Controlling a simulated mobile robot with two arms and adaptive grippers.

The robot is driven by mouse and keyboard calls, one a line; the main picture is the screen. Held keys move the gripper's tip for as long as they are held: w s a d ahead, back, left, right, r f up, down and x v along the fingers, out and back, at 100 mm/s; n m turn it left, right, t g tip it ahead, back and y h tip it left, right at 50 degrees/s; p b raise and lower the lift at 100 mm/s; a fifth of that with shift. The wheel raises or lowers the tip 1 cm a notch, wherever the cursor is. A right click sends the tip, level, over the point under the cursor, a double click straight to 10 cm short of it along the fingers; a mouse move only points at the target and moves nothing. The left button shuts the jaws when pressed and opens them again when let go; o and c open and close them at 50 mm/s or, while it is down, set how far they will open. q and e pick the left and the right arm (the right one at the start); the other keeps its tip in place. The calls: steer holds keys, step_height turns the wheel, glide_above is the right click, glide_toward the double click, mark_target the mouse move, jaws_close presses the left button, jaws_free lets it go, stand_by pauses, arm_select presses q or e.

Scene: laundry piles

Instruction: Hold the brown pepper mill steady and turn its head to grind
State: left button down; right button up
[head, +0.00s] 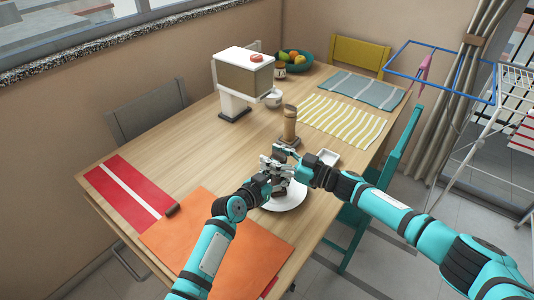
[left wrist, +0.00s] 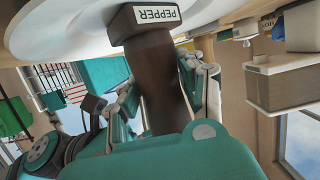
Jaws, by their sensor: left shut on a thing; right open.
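The brown pepper mill (left wrist: 157,75) shows large in the left wrist view, which is upside down. Its dark base carries a white PEPPER label and is by the white plate (left wrist: 60,30). My left gripper (head: 276,172) is shut on the mill's body, with a finger on each side. In the head view the mill is mostly hidden behind my grippers, over the white plate (head: 290,199). My right gripper (head: 285,153) is open, close above the left one, around where the mill's head would be; the head itself is hidden.
A lighter brown mill-like object (head: 290,122) stands just behind on a dark base. A small white dish (head: 328,157) is to the right. A white-and-brown box-shaped appliance (head: 244,75), a cup (head: 273,98) and a fruit bowl (head: 293,61) stand farther back. Flat cloths lie around.

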steer(key=x, duration=0.2)
steer(key=shift+w+a, duration=0.15)
steer(key=shift+a, duration=0.05)
steer(key=c, duration=1)
jaws_close()
steer(key=shift+w+d, duration=0.1)
steer(key=shift+d, duration=0.15)
